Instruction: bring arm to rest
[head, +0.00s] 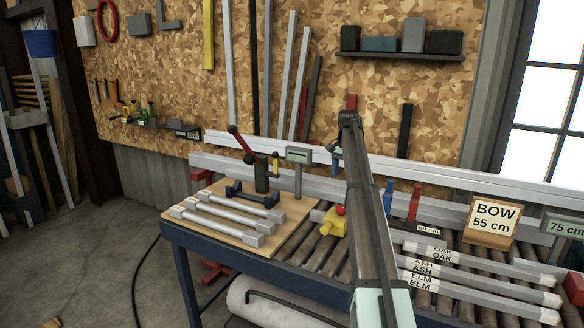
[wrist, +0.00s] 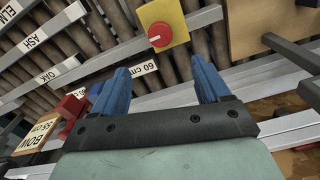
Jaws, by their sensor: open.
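My arm (head: 368,210) rises from the bottom of the head view over the bench and ends high, in front of the chipboard wall. My gripper (wrist: 160,78) shows in the wrist view with two blue fingers spread apart and nothing between them. In the head view the gripper is largely hidden by the arm, so I cannot tell its exact place there. In the wrist view, a yellow box (wrist: 178,14) with a red button (wrist: 160,36) lies just beyond the fingers. The same yellow box (head: 328,228) sits on the bench, left of my arm in the head view.
A wooden board (head: 212,237) with metal bars lies on the bench at left. Labelled bars, OAK (head: 432,253), ASH and ELM, lie over rollers at right. A BOW 55 cm sign (head: 493,222) stands behind them. A shelf (head: 400,56) hangs on the wall.

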